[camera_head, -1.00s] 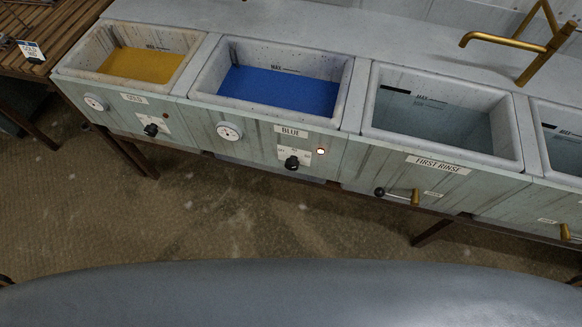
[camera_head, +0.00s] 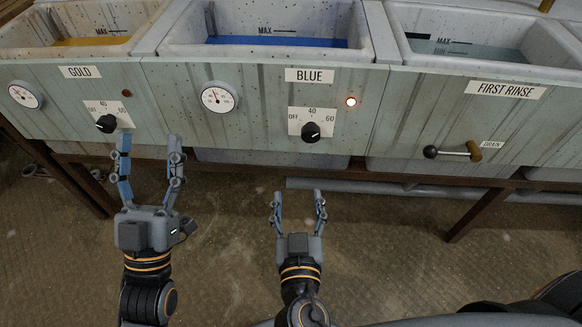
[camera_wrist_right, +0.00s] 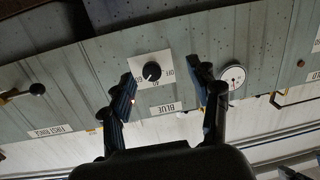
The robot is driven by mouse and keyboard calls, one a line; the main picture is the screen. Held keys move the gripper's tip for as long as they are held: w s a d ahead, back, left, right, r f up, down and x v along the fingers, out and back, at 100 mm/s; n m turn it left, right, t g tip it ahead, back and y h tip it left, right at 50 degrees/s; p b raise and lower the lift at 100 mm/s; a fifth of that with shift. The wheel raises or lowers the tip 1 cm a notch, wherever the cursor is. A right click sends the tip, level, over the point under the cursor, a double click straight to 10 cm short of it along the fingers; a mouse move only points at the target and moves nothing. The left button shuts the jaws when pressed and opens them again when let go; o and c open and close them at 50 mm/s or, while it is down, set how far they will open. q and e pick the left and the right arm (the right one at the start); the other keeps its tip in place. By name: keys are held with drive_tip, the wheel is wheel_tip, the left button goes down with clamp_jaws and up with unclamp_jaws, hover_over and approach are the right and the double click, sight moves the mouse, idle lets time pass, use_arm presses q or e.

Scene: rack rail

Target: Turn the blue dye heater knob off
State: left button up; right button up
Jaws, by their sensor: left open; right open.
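The blue dye heater knob (camera_head: 311,132) is black and sits on a white plate marked OFF, 40 and 60, under the BLUE label (camera_head: 310,76). Its exact setting is too small to tell. A lamp (camera_head: 351,101) beside it is lit. My right gripper (camera_head: 298,195) is open and empty, below and slightly left of the knob in the head view. In the right wrist view, which is upside down, the knob (camera_wrist_right: 151,71) shows between the open fingers (camera_wrist_right: 163,86), apart from them. My left gripper (camera_head: 149,142) is open and empty, just below and right of the gold knob (camera_head: 106,123).
The gold panel's lamp (camera_head: 126,93) is dark. A round gauge (camera_head: 218,97) is left of the blue knob. The drain lever (camera_head: 453,152) projects at the right under FIRST RINSE. A frame rail runs beneath the vats, with open floor below.

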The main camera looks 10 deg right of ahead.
use_arm(q)
drive_tip(key=s+a+r+t, duration=0.2)
drive_tip(key=s+r, duration=0.2)
use_arm(e)
drive_tip(key=m+t+h, duration=0.1)
drive_tip(key=m+h, duration=0.1)
approach(311, 138)
drive_tip(key=p+x, duration=0.1)
drive_tip(key=x, duration=0.8)
use_arm(q)
drive_tip(key=w+f+g+y, duration=0.1)
drive_tip(key=w+f+g, duration=0.4)
drive_tip(key=f, duration=0.1)
drive_tip(key=shift+w+d+f, duration=0.2)
drive_tip(key=shift+d+f, duration=0.1)
drive_tip(key=shift+d, duration=0.05)
use_arm(e)
drive_tip(key=shift+w, duration=0.35)
drive_tip(key=shift+c, duration=0.2)
drive_tip(key=c, duration=1.1)
